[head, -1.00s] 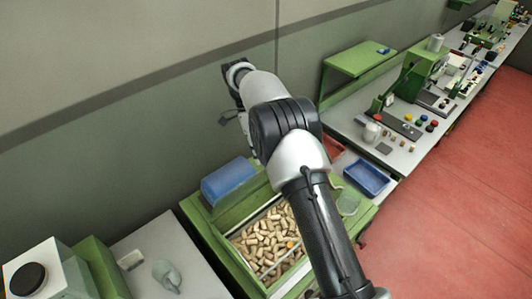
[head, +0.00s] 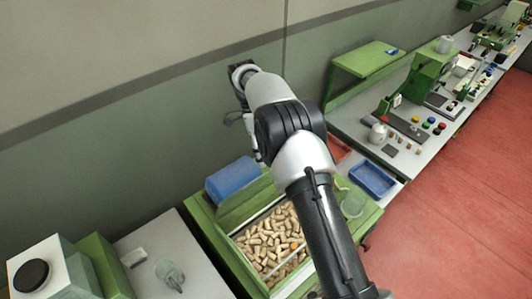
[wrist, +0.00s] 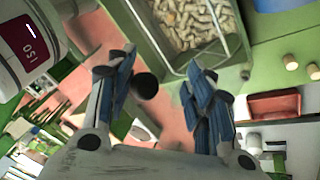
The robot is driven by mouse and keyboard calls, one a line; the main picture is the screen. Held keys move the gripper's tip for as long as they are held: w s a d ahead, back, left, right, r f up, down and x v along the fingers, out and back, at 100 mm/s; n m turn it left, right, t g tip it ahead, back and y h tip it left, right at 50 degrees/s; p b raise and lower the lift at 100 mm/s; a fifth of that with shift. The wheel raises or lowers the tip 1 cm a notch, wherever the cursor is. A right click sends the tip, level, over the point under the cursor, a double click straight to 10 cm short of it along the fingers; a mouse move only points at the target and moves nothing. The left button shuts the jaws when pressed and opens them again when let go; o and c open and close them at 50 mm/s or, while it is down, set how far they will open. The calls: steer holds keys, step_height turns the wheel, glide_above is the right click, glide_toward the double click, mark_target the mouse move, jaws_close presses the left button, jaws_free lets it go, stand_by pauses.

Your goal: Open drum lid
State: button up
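No part that is plainly a drum lid can be made out. In the wrist view the bin (wrist: 150,38) shows at the top, beyond my fingers. My gripper (wrist: 160,62) is open and empty, its blue-padded fingers spread apart. A dark round knob (wrist: 145,86) shows between them, close to the left finger; I cannot tell whether they touch. In the head view my gripper is at the wall side, partly hidden by the arm.
A blue tray (head: 373,180) and a red tray (head: 338,149) lie right of the bin. A light bench (head: 145,236) with a clear vessel (head: 170,273) and a black-capped white box (head: 48,268) is at left. The wall is close behind my gripper. The red floor is clear at right.

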step_height(320, 180, up, 10)
stand_by(0.5)
